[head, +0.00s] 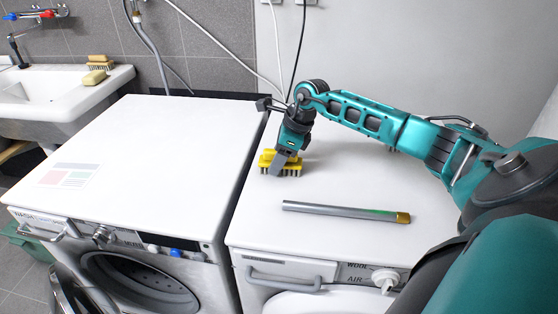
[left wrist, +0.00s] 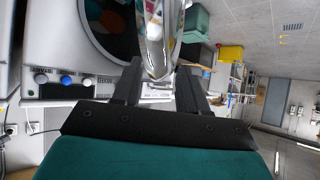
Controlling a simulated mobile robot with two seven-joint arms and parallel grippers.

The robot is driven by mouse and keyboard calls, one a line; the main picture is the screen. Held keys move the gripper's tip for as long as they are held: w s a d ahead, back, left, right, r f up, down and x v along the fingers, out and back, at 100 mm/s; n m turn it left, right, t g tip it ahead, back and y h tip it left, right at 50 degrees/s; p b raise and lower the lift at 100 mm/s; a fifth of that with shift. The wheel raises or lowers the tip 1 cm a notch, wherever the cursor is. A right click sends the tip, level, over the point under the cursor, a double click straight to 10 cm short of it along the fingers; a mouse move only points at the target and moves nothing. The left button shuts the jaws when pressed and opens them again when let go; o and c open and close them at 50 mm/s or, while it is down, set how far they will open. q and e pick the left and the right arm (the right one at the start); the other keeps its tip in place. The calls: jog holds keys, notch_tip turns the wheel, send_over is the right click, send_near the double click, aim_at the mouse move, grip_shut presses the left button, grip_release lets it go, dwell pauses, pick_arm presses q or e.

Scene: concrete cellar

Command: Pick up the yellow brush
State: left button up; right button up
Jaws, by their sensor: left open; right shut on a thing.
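The yellow brush (head: 292,169) is on the white top of the right-hand machine, near its back left edge. My right gripper (head: 280,162) points down at it and is shut on it, covering part of its middle. The brush appears to be at the level of the top; I cannot tell whether it still touches. My left gripper (left wrist: 160,75) shows only in the left wrist view, open, with a shiny metal part seen between its fingers.
A grey tube (head: 340,211) with a gold end lies in front of the brush. The left washing machine top (head: 150,150) is bare. A sink (head: 60,95) at far left bears another brush (head: 100,62) and a sponge (head: 94,77). Hoses hang along the wall.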

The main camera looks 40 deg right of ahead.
notch_tip(320, 180, up, 20)
jog(key=p, duration=0.1)
jog(key=s+a+f+n+g+h, duration=0.1)
jog(key=s+a+f+n+g, duration=0.1)
jog(key=a+n, duration=0.5)
jog(key=s+a+f+n+g+h, duration=0.1)
jog(key=s+a+f+n+g, duration=0.2)
jog(key=a+f+n, duration=0.2)
jog(key=s+a+f+n+g, duration=0.2)
jog(key=a+n, duration=0.8)
jog(key=n, duration=0.5)
jog(key=shift+s+a+f+n+g+h, duration=0.15)
jog(key=shift+s+f+n+g+h, duration=0.3)
jog(key=shift+f, duration=0.8)
